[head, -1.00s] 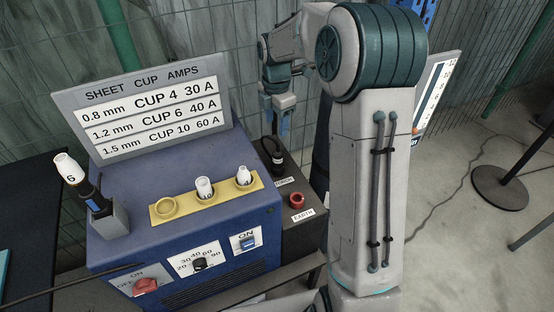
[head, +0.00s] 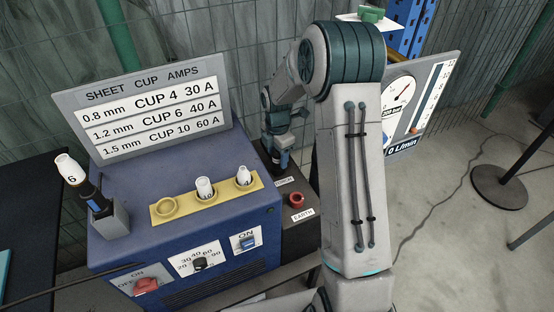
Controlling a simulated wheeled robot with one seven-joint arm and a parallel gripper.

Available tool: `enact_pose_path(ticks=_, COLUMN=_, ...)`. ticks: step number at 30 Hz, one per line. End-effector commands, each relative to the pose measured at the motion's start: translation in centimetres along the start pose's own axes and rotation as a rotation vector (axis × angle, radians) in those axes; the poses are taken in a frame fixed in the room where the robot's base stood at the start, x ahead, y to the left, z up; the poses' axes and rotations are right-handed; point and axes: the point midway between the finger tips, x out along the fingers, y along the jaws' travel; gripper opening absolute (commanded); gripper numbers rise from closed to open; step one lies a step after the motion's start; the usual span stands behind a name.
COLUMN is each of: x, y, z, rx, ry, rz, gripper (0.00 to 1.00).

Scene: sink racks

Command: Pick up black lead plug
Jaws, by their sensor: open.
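The black lead plug stands on the dark box (head: 295,235) right of the blue machine. It is now almost wholly hidden by my gripper (head: 281,161), which points down over its spot behind the machine's right back corner. The jaws are open, with the bluish fingers low near the box top. I cannot tell whether they touch the plug or stand around it. A red socket (head: 297,200) with an EARTH label (head: 302,215) sits nearer the front on the same box.
The blue machine (head: 150,215) carries a sign (head: 145,105), a yellow cup holder (head: 222,203) with two white cups, and a torch (head: 90,195) in a stand. A gauge panel (head: 415,105) stands at right behind my arm. A wire mesh wall is behind.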

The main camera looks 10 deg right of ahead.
Motion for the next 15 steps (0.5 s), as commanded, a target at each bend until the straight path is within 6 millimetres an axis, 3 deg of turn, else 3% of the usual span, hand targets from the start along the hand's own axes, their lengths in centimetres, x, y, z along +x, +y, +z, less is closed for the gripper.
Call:
enact_pose_path(ticks=6, x=0.03, y=0.00, z=0.02, rx=0.001, ry=0.000, rz=0.000, gripper=0.53)
enact_pose_path(ticks=11, x=0.01, y=0.00, z=0.03, rx=0.001, ry=0.000, rz=0.000, gripper=0.08)
enact_pose_path(ticks=12, x=0.01, y=0.00, z=0.03, rx=0.001, ry=0.000, rz=0.000, gripper=0.04)
enact_pose_path(ticks=15, x=-0.02, y=0.01, z=0.04, rx=0.001, ry=0.000, rz=0.001, gripper=0.04)
